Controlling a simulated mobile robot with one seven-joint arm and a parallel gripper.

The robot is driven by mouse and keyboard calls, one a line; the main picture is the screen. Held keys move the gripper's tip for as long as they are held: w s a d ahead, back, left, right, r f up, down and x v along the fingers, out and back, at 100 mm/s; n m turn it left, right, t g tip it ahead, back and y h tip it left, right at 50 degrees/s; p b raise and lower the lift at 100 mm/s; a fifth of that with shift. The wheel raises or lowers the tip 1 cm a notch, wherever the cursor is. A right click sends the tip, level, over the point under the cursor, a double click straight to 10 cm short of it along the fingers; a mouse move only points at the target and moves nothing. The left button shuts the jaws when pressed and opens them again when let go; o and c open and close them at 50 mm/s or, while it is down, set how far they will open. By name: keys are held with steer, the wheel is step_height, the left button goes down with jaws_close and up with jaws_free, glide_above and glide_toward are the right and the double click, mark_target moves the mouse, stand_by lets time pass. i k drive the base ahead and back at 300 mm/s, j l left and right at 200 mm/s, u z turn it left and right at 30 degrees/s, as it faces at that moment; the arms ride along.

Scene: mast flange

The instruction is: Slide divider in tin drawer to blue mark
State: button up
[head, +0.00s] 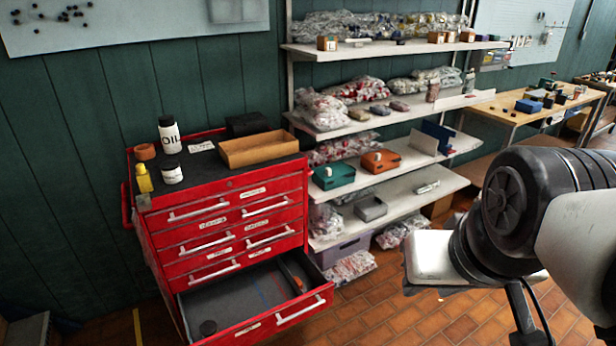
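The open bottom drawer (222,333) of a red tool chest has a grey floor. A thin dark upright strip, which looks like the divider (290,272), stands toward the drawer's right side. A small orange item lies just right of it. Faint bluish and reddish marks (264,291) show on the floor left of the strip; I cannot make out the blue mark clearly. My gripper (432,262) shows as a pale end below my dark wrist, right of the drawer and apart from it. Its fingers are too hidden to tell their opening.
A dark round item (208,328) sits at the drawer's front left. The chest top holds a wooden tray (258,150), a white OIL bottle (169,135) and other small containers. Shelves (400,190) stand behind. Brick floor (375,310) is clear between drawer and arm.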

mark_target(295, 282)
steer(key=i+j, duration=0.25)
steer(key=i, duration=0.15)
steer(key=i+j, duration=0.25)
steer(key=i, duration=0.2)
steer(key=i+j, duration=0.25)
steer(key=i, duration=0.15)
